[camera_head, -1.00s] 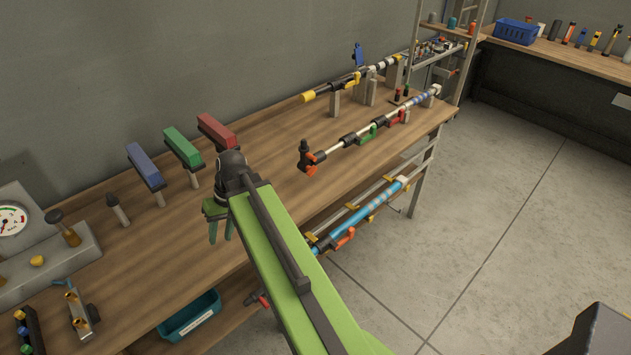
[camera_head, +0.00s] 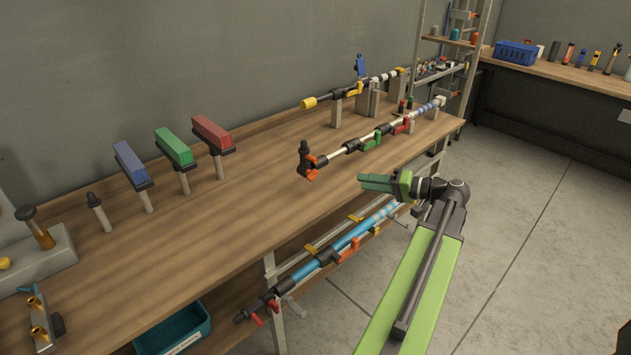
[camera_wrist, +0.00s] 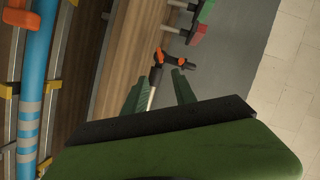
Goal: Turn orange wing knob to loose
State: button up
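An orange knob (camera_head: 312,171) is on the dark end fitting of a white pole (camera_head: 338,153) held above the workbench, with a black upright part beside it. In the wrist view the orange piece (camera_wrist: 158,52) shows ahead of my fingers. Other orange knobs are on the blue pole (camera_head: 330,258) on the lower rack; I cannot tell which is the task's wing knob. My gripper (camera_head: 362,181) is over the bench's front edge, right of the white pole's knob and apart from it. In the wrist view my gripper (camera_wrist: 160,75) has its two fingers spread, with nothing held.
Blue, green and red blocks stand on posts; the red block (camera_head: 212,132) is nearest the white pole. Another pole with a yellow end (camera_head: 309,103) lies behind. A teal bin (camera_head: 175,335) is below the bench (camera_head: 240,215). Open floor (camera_head: 520,190) is at the right.

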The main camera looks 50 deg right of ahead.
aim_at(316, 176)
jog(key=b+x, duration=0.3)
jog(key=x, duration=1.4)
jog(key=shift+f, duration=0.1)
jog(key=shift+s, duration=0.1)
grip_shut()
